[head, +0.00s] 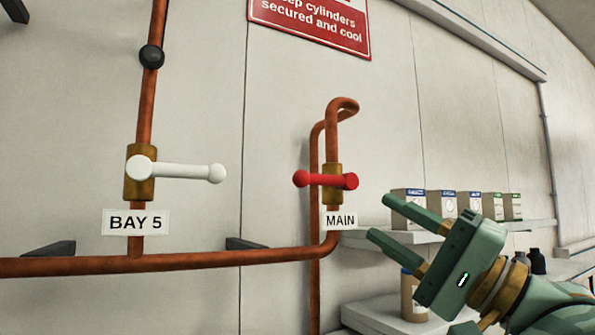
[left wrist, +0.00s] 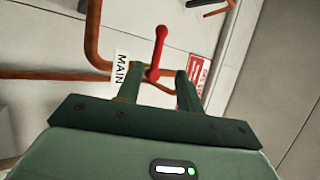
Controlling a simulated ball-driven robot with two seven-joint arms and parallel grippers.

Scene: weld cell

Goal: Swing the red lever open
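The red lever (head: 325,180) sits on a brass valve body (head: 333,196) on the copper pipe, above the MAIN label (head: 340,221). It lies about level, crossing the pipe, with a rounded knob at its left end. My left gripper (head: 379,215) is to the right of the lever and slightly below it, its fingers parted and pointing toward it. In the left wrist view the red lever (left wrist: 158,52) appears beyond and between the open fingertips (left wrist: 156,76). No contact shows, and the gap is empty. My right gripper is in neither view.
A white lever (head: 185,171) on a second valve is at the left above the BAY 5 label (head: 135,222). Copper pipe (head: 180,261) runs low along the wall. Shelves (head: 450,234) with boxes (head: 470,203) stand behind my gripper. A red sign (head: 312,20) hangs above.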

